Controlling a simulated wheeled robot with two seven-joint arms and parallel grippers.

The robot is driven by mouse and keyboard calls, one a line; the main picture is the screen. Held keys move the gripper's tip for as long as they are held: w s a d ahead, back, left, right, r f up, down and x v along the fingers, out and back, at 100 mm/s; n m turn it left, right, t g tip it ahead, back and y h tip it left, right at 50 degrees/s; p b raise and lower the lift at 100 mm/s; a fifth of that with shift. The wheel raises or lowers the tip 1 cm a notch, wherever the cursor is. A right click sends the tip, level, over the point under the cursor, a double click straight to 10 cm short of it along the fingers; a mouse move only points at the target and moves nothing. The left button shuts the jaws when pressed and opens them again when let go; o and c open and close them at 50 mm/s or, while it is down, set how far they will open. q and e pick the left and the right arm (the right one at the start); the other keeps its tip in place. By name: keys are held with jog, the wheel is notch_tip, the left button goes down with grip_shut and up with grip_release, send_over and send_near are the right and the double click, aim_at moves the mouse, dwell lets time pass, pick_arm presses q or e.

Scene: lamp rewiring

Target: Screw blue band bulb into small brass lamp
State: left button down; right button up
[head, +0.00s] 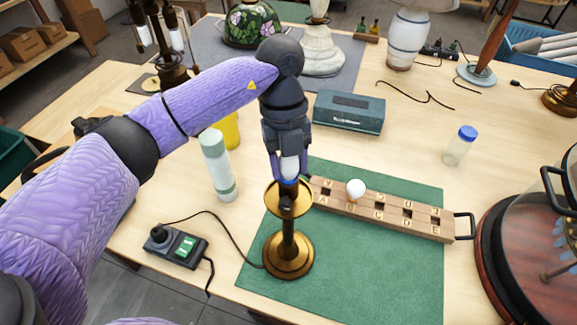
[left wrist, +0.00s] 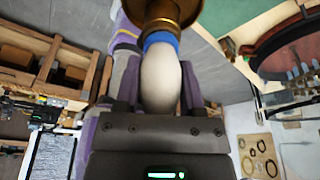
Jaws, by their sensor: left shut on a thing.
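The small brass lamp (head: 288,245) stands upright on the green mat (head: 385,265). My left gripper (head: 290,168) points down over the lamp's top, shut on the white blue band bulb (head: 289,168). The bulb's blue band sits right at the brass cup of the lamp. In the left wrist view the bulb (left wrist: 160,82) is between the two fingers, and its blue band meets the brass cup (left wrist: 172,14). How deep the bulb's base sits in the socket is hidden. My right gripper is not in view.
A wooden lettered rack (head: 385,213) with a round white bulb (head: 355,188) lies right of the lamp. A switch box (head: 177,247) with a cord is at left. A white-green bottle (head: 217,165), a grey box (head: 348,112) and a blue-capped jar (head: 460,146) stand around.

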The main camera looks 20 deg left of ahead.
pick_arm(q)
jog(key=m+b, duration=0.1)
jog(key=m, duration=0.1)
jog(key=m+y+b, duration=0.1)
jog(key=m, duration=0.1)
jog(key=m+b, duration=0.1)
jog(key=m, duration=0.1)
jog(key=shift+f+y, duration=0.3)
jog(key=shift+y, duration=0.1)
jog(key=shift+r+m, duration=0.15)
jog(key=shift+m, duration=0.75)
jog(key=shift+r+g, duration=0.1)
jog(key=shift+g, duration=0.2)
jog(key=shift+f+m+y+b, duration=0.2)
jog(key=shift+m+y+b, duration=0.2)
jog(key=shift+m+b, duration=0.4)
jog(key=m+t+y+b, duration=0.1)
jog(key=m, duration=0.4)
jog(key=shift+r+m, duration=0.1)
jog(key=shift+m, duration=0.7)
jog(key=shift+r, duration=0.1)
